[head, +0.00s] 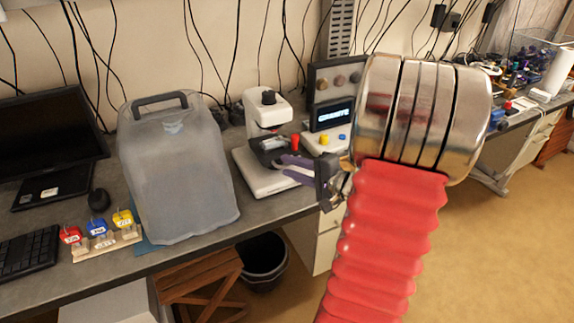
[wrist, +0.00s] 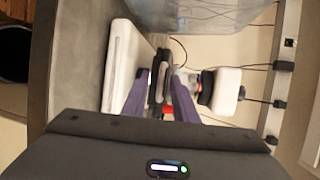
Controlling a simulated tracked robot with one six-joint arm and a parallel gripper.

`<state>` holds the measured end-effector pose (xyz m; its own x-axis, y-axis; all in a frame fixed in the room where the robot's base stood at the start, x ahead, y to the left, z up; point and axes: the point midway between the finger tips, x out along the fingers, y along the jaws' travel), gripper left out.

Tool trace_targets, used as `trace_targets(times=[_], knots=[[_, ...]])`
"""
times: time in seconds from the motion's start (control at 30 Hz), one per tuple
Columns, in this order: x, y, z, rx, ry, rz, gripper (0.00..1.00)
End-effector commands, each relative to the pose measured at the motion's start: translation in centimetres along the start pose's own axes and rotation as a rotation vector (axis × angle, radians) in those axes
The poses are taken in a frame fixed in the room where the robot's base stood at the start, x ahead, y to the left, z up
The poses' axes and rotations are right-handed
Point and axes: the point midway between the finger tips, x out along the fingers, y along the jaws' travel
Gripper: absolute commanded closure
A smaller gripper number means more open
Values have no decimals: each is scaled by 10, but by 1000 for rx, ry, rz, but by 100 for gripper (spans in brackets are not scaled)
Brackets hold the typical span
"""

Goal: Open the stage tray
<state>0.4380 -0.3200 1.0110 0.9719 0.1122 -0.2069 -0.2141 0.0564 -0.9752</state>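A white microscope-like device (head: 268,106) stands on the bench, with a pale base (head: 262,180). Its dark stage, with the tray (head: 272,150), sits between head and base; a small pale patch shows on top. My gripper (head: 286,168) comes in from the right at stage height, its purple fingers reaching to the stage's front edge. In the wrist view my gripper (wrist: 162,84) has its two purple fingers spread apart, one on each side of the dark stage parts (wrist: 160,78). I cannot tell whether either finger touches them. The tray looks closed against the stage, though the gripper partly hides it.
A control panel (head: 332,116) with a lit display stands just right of the device, near my arm. A large translucent cover (head: 178,170) stands left. Labelled red, blue and yellow items (head: 98,227) sit in a wooden rack (head: 108,245). A stool (head: 200,275) and bin (head: 264,262) are below.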

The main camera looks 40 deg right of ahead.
Motion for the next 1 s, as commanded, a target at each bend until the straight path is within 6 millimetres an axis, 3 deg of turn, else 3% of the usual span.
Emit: trace_targets(times=[0.23, 0.57, 0.9, 1.0], knots=[[20, 0, 0, 1, -1, 0, 74], [22, 0, 0, 0, 0, 0, 75], [22, 1, 0, 1, 0, 2, 99], [22, 2, 1, 3, 0, 5, 100]])
